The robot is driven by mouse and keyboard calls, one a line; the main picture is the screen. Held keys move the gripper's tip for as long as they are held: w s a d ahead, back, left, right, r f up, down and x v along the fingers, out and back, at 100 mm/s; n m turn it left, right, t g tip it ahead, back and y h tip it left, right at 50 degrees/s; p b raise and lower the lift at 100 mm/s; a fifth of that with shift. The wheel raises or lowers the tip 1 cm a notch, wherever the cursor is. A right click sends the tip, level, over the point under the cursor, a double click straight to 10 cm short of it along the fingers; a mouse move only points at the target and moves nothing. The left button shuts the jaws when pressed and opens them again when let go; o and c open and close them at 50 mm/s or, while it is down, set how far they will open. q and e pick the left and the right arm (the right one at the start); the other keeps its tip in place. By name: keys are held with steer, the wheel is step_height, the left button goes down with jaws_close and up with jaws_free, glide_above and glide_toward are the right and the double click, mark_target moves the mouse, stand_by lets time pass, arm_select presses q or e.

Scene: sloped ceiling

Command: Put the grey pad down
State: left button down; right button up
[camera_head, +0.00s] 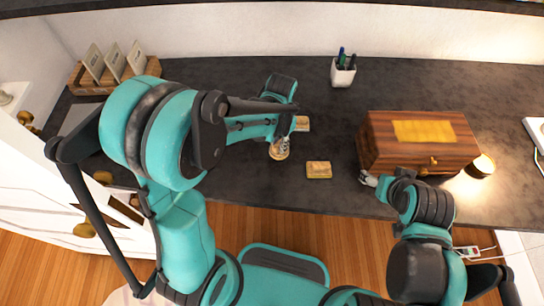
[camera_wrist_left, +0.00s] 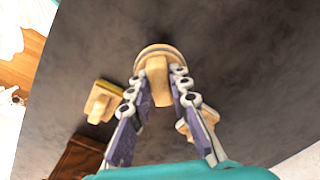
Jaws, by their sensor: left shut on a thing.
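My left gripper (camera_head: 279,139) points down over the dark worktop. In the left wrist view its fingers (camera_wrist_left: 165,85) are shut on the wooden block handle of a round-based pad (camera_wrist_left: 158,50), which I take to be the grey pad. Its round base shows a thin greyish edge in that view, and it also shows below the gripper in the head view (camera_head: 279,153). I cannot tell whether the base touches the worktop. My right gripper (camera_head: 368,180) is beside the front left corner of a wooden box; its finger opening is unclear.
A yellow-edged pad with a wooden handle (camera_head: 319,170) and another small wooden-handled piece (camera_head: 303,123) lie close by. The wooden box (camera_head: 385,148) stands to the right, a pen cup (camera_head: 343,73) at the back, a card rack (camera_head: 88,82) at back left. The worktop (camera_head: 225,75) has free room behind.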

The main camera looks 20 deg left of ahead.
mark_target(272, 154)
arm_select(q)
steer(key=shift+s+a+f, duration=0.6)
steer(key=shift+a+f, duration=0.2)
steer(key=shift+a, duration=0.1)
step_height(272, 154, down, 4)
steer(key=shift+r+b, duration=0.1)
steer(key=shift+b, duration=1.05)
steer(key=c, duration=1.4)
jaws_free()
